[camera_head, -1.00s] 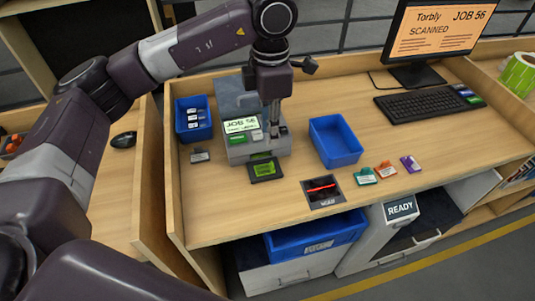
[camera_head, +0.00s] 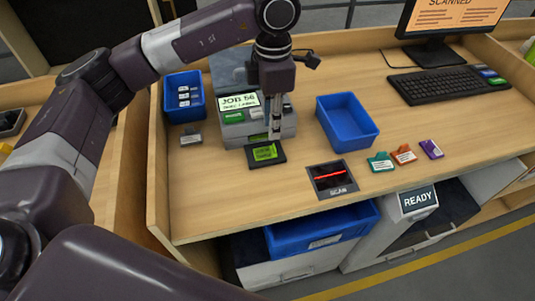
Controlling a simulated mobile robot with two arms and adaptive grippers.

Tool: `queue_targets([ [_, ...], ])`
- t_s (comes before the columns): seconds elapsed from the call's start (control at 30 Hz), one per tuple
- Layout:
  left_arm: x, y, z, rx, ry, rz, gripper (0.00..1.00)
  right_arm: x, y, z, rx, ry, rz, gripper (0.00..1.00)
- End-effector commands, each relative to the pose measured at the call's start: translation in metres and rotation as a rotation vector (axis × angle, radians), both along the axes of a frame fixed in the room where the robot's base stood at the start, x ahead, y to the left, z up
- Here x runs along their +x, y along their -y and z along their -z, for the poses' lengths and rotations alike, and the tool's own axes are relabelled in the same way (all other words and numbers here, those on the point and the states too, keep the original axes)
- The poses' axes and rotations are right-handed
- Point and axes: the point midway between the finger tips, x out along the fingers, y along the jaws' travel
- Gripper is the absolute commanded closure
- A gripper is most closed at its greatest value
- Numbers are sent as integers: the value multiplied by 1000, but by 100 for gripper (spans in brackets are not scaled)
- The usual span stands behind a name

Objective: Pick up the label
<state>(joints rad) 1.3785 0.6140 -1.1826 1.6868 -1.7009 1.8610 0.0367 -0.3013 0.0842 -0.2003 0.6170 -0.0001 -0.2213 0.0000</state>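A bright green label with dark print (camera_head: 265,152) lies on a black plate at the front of the grey label printer (camera_head: 232,131), whose screen reads JOB 56. My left gripper (camera_head: 274,136) points down just in front of the printer, over the back right part of the plate. Its fingers look close together and are seen edge-on, so I cannot tell whether they are open or touching the label. My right gripper is not in view.
An empty blue bin (camera_head: 347,122) stands right of the printer. A blue bin with white items (camera_head: 184,98) stands at left. A scan pad (camera_head: 332,179) and several small coloured cartridges (camera_head: 404,154) lie near the front edge. A keyboard (camera_head: 446,84) is at the back right.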

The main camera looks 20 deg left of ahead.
Motion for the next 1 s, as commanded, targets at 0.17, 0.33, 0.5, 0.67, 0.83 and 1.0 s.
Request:
queue_targets([
  [0.17,-1,1,17,0,-4,1,75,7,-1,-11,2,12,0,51],
  [0.33,-2,5,38,0,-5,1,75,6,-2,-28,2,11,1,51],
  [0.5,-1,6,62,-1,-3,-1,75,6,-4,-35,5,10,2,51],
  [0.67,-1,6,69,0,0,0,75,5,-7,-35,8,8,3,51],
  [0.83,-1,6,69,0,0,0,79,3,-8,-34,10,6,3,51],
  [1.0,-1,6,69,0,0,0,91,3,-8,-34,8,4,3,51],
])
